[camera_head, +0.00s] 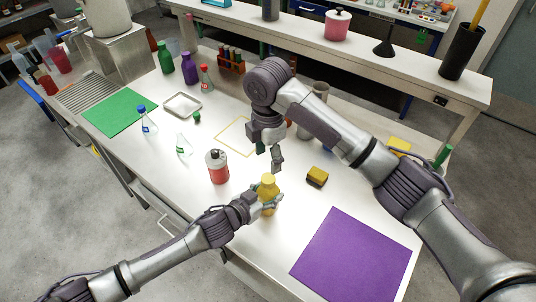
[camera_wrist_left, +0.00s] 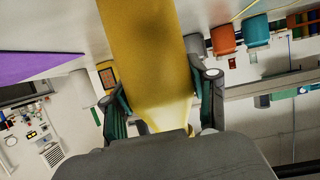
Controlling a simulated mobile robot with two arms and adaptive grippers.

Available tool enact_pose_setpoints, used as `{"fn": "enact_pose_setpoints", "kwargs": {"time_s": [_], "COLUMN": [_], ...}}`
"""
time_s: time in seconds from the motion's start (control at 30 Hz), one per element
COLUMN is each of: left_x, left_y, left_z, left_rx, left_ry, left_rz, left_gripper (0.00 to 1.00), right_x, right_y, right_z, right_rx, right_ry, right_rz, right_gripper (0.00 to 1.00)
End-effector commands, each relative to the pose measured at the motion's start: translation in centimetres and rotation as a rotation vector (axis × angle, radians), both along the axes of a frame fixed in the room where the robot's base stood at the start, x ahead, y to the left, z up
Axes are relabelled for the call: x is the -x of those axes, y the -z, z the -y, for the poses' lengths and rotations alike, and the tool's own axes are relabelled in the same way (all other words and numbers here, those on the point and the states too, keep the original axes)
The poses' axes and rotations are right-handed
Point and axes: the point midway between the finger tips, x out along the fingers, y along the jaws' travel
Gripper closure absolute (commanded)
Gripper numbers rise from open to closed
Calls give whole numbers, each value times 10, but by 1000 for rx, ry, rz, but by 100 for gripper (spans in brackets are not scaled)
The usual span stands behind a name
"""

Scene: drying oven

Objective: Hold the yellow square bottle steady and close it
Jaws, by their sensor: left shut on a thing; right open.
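The yellow square bottle (camera_head: 268,185) stands near the front edge of the white table, left of the purple mat. My left gripper (camera_head: 268,200) is shut around the bottle from the front left. In the left wrist view the yellow body of the bottle (camera_wrist_left: 145,45) fills the middle, between the two teal fingers of the left gripper (camera_wrist_left: 160,102). My right gripper (camera_head: 271,157) is open and points down, just above the bottle top and apart from it. I cannot tell whether a cap sits on the bottle's neck, and I see no separate yellow cap.
A red-and-white canister (camera_head: 217,168) stands left of the bottle. A yellow-and-dark block (camera_head: 317,176) lies to its right, beyond the purple mat (camera_head: 352,255). Clear flasks, a metal tray (camera_head: 182,105) and a green mat (camera_head: 120,106) are farther left.

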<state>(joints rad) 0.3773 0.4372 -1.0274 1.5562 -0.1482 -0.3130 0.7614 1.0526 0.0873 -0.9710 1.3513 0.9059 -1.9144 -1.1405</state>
Motion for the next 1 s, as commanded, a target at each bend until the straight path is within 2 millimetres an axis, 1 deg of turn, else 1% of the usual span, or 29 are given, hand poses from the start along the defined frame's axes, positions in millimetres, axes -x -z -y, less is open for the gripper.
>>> {"fn": "enact_pose_setpoints", "kwargs": {"time_s": [0.17,0.27,0.5,0.6,0.77,1.0], "left_x": [0,0,0,0,0,0], "left_y": [0,0,0,0,0,0], "left_z": [0,0,0,0,0,0], "left_rx": [0,0,0,0,0,0], "left_ry": [0,0,0,0,0,0], "left_rz": [0,0,0,0,0,0], "left_gripper": [100,100,100,100,100,100], "right_x": [0,1,1,0,0,0], "right_y": [7,20,57,69,79,80], "right_z": [0,0,0,0,0,0], "right_rx": [0,1,2,1,0,0], "right_ry": [2,3,3,3,3,3], "right_rz": [-1,-3,-3,-2,-1,0], "right_gripper": [38,38,38,38,38,38]}}
